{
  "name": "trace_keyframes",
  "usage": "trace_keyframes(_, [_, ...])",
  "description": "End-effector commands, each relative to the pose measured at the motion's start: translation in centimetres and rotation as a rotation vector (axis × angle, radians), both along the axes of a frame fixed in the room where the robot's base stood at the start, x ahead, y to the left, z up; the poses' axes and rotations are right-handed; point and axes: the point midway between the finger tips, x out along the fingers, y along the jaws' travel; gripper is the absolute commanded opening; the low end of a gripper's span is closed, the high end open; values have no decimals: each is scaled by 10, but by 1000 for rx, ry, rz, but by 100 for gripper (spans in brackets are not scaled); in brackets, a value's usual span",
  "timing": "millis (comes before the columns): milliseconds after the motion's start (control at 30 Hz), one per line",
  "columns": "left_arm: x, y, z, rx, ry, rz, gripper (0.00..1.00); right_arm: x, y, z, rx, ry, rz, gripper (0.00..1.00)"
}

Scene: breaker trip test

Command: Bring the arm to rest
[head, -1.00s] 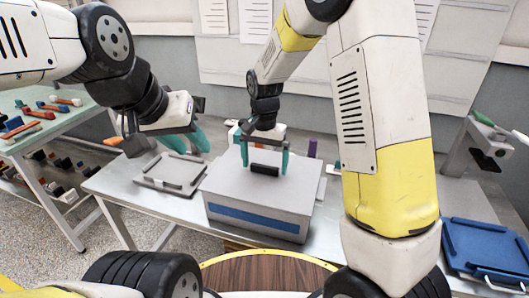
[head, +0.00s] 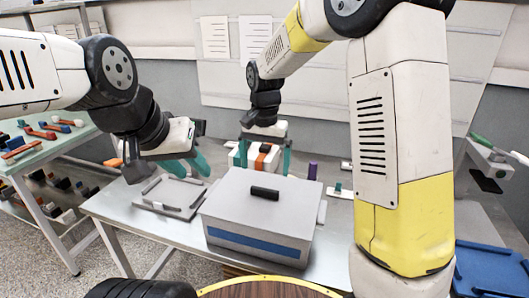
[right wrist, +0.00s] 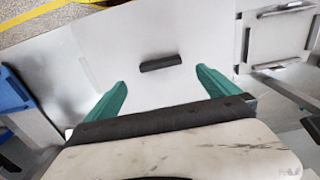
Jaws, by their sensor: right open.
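My right gripper (head: 264,158) is open, with its teal fingers apart above and behind the grey box (head: 250,215). The box has a blue stripe on its front and a black handle (head: 264,193) on its lid. In the right wrist view the handle (right wrist: 160,63) lies beyond the open fingers (right wrist: 160,90), with nothing between them. My left gripper (head: 187,168) hangs above the grey tray (head: 170,197) on the table; its teal fingers look apart and I see nothing held.
A white and orange device (head: 255,155) stands behind the box, with a purple item (head: 312,171) beside it. A green side table (head: 45,150) with several small parts is at the left. A blue tray (head: 490,268) is at the lower right.

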Motion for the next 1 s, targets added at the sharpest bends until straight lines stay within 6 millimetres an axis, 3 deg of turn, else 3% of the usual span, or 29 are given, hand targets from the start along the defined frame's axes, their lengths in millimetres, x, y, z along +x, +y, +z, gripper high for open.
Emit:
trace_keyframes(233, [0, 0, 0, 0, 0, 0, 36, -29, -40, 48, 92, -87, 54, 100])
trace_keyframes(400, [0, 0, 0, 0, 0, 0, 36, -73, -80, 86, 154, -211, 137, 100])
trace_keyframes(533, [0, 0, 0, 0, 0, 0, 36, -110, -104, 105, 171, -317, 201, 100])
trace_keyframes(800, [0, 0, 0, 0, 0, 0, 36, -176, -135, 117, 127, -512, 316, 100])
trace_keyframes(1000, [0, 0, 0, 0, 0, 0, 36, -195, -141, 115, 95, -568, 354, 100])
